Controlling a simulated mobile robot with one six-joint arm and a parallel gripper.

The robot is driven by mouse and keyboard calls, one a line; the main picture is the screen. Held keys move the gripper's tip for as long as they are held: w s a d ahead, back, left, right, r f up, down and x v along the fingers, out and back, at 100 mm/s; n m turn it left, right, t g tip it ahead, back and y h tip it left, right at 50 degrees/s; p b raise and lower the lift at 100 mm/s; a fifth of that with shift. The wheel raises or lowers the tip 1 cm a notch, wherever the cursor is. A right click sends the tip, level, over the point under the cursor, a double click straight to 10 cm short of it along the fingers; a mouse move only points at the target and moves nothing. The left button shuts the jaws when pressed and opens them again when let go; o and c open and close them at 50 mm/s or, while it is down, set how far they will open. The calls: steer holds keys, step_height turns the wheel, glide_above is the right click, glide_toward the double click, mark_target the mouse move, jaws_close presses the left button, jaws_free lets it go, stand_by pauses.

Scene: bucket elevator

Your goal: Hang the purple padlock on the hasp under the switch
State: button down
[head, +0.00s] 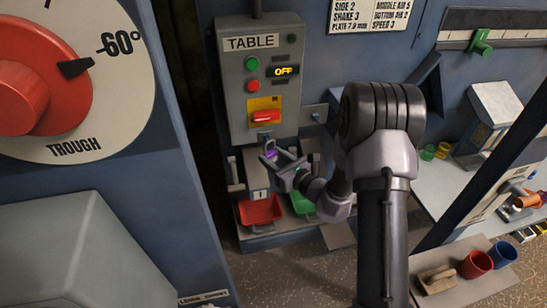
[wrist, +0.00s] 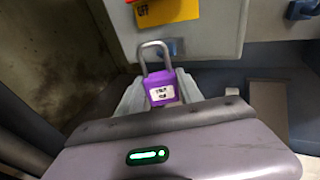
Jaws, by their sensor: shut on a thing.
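The purple padlock (wrist: 161,86) is upright between the fingers of my gripper (wrist: 160,95), with its grey shackle (wrist: 154,46) pointing up. In the head view the padlock (head: 271,154) is a small purple patch at my gripper (head: 281,164), just below the TABLE box. The switch (head: 265,117) is a red handle on a yellow plate; the plate's lower part (wrist: 165,11) shows in the wrist view. A small blue tab (wrist: 175,47), which looks like the hasp, is under the plate, beside the shackle's top. I cannot tell whether they touch or whether the shackle is around it.
The grey TABLE box (head: 235,88) has green and red buttons and an OFF display. Below it stand a red bin (head: 260,211) and a green bin (head: 301,203). A large blue panel with a red TROUGH dial (head: 30,95) is at the left.

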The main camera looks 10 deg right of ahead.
steer(key=shift+w, duration=1.8)
steer(key=shift+f+b, duration=0.6)
steer(key=shift+f, duration=0.25)
steer(key=c, duration=0.7)
jaws_free()
steer(key=shift+s, duration=0.15)
